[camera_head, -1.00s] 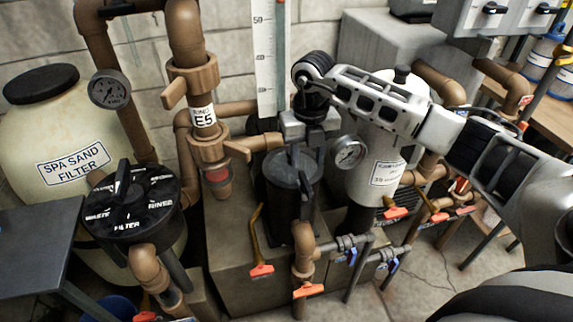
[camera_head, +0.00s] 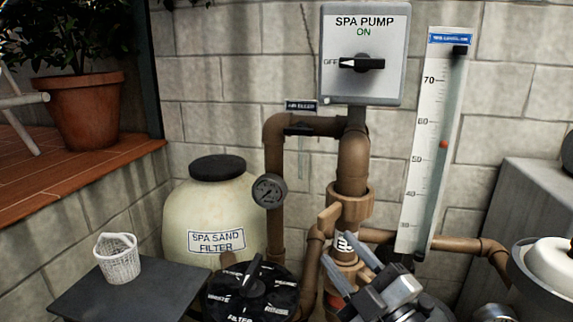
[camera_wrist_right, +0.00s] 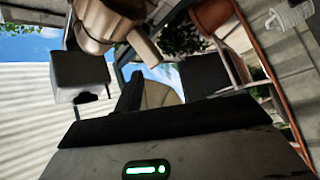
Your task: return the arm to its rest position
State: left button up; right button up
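My right gripper (camera_head: 343,254) is at the bottom middle of the head view, pointing up and to the left. Its two grey fingers are apart, with nothing held between them. Behind them is the brown pipe with a white label, partly hidden; whether the fingers touch it cannot be told. The wrist view shows the dark gripper body (camera_wrist_right: 160,140) with a green light, and two dark fingers spread in front of it. Most of my right arm is below the head view. My left gripper is not in view.
The spa sand filter (camera_head: 182,213) and black valve (camera_head: 236,302) stand left of the gripper. A spa pump switch box (camera_head: 388,70) hangs above; a white level gauge (camera_head: 423,160) is at right. A white basket (camera_head: 119,262) sits on a dark table (camera_head: 163,296) at lower left.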

jog(key=s+d+f+m+g+h, duration=0.4)
jog(key=s+d+f+m+h, duration=0.1)
jog(key=d+f+m+h, duration=0.7)
jog(key=s+f+m+g+y, duration=0.1)
jog(key=s+f+m+g, duration=0.1)
jog(key=s+f+g, duration=0.6)
jog(key=s+f+m+g, duration=0.2)
jog(key=s+f+g, duration=0.1)
jog(key=s, duration=0.8)
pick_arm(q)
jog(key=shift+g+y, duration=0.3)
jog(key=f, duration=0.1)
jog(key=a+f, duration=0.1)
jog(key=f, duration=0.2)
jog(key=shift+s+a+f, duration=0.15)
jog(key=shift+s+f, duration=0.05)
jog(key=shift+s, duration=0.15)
pick_arm(e)
jog(key=w+a+f+t+y, duration=0.1)
jog(key=w+a+f+t, duration=0.1)
jog(key=f, duration=0.3)
jog(key=w+a+f+n+t+y, duration=0.1)
jog(key=w+a+f+t, duration=0.2)
jog(key=f+t, duration=0.1)
jog(key=shift+w+a+f, duration=0.2)
jog(key=shift+a+f, duration=0.1)
jog(key=shift+f, duration=0.3)
jog(key=shift+s+d, duration=0.1)
jog(key=shift+d, duration=0.05)
